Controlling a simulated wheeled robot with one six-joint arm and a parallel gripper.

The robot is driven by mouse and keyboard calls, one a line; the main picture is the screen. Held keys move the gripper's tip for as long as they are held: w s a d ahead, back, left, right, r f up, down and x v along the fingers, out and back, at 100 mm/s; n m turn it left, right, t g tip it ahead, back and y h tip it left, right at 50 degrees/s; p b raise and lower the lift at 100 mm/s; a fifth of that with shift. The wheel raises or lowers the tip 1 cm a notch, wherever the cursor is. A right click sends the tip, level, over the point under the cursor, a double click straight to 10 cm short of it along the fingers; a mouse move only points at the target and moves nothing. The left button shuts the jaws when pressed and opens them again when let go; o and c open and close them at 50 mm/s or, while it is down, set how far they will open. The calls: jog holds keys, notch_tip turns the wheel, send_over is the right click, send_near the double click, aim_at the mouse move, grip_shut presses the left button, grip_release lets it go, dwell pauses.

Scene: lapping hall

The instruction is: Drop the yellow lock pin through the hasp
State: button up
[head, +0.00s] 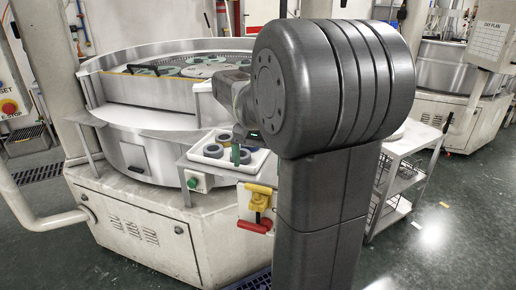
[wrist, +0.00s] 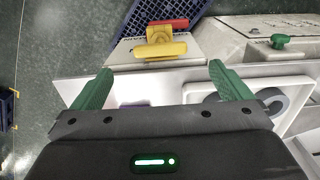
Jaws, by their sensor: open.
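A yellow T-shaped piece, by its colour the lock pin (head: 259,201), is at a light plate on the machine's front. It also shows in the wrist view (wrist: 160,48), ahead of the fingers. A red bar (head: 254,227), perhaps part of the hasp, is just below it; in the wrist view the red bar (wrist: 167,25) lies beyond the yellow piece. I cannot tell whether the yellow piece passes through anything. My gripper (wrist: 160,68) is open and empty, its two green fingers wide apart and short of the yellow piece. In the head view my gripper (head: 237,155) is over the tray, partly hidden by my arm.
A white tray (head: 194,158) with several grey rings (head: 213,151) lies beside the yellow piece. A green button (head: 193,183) is on the machine front left of it. The big round machine (head: 140,115) fills the left. A white cart (head: 410,140) stands right; open floor lies around it.

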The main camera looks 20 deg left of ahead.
aim_at(258, 187)
jog(key=shift+r, duration=2.4)
jog(key=shift+f, duration=0.1)
notch_tip(258, 187, down, 14)
jog(key=shift+r, duration=0.25)
jog(key=shift+r+p, duration=0.35)
jog(key=shift+p, duration=0.1)
